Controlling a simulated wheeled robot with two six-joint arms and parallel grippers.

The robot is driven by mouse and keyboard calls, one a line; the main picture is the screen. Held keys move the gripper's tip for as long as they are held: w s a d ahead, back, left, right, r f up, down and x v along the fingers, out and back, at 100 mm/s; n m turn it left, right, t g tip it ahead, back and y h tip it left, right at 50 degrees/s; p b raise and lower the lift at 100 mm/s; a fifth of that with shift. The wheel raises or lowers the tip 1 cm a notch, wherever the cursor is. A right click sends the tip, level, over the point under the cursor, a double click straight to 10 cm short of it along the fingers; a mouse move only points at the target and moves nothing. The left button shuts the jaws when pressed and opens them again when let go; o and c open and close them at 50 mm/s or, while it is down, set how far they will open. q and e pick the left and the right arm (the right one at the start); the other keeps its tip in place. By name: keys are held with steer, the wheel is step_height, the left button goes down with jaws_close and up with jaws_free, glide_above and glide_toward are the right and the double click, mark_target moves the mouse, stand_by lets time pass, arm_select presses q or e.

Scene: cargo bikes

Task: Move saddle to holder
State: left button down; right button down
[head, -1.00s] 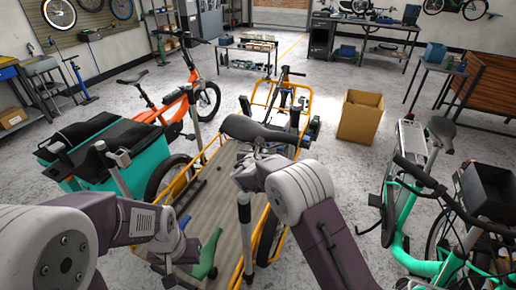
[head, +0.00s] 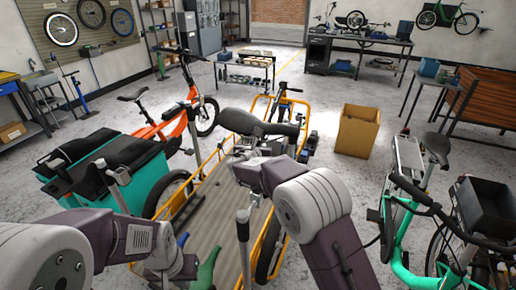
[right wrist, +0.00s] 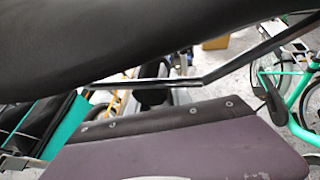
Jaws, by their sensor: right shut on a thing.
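The black saddle (head: 257,123) is held in the air near the middle of the head view, over the yellow-framed cargo bike. My right gripper (head: 247,150) is shut on it from below. The right wrist view shows the saddle's dark underside (right wrist: 110,40) and thin metal rails close above the purple gripper body. A silver upright post (head: 243,240) stands below and apart from the saddle; I cannot tell whether it is the holder. My left gripper (head: 168,265) is low on the left, pointing down, with its fingers mostly hidden.
A teal cargo bike box (head: 75,197) with dark covers is at left, and an orange bike (head: 165,125) stands behind it. A cardboard box (head: 357,131) is on the floor to the right. A green bike (head: 400,215) stands at far right. Grey floor is clear between them.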

mark_target(258, 125)
steer(key=shift+r+p, duration=3.6)
steer(key=shift+r, duration=0.8)
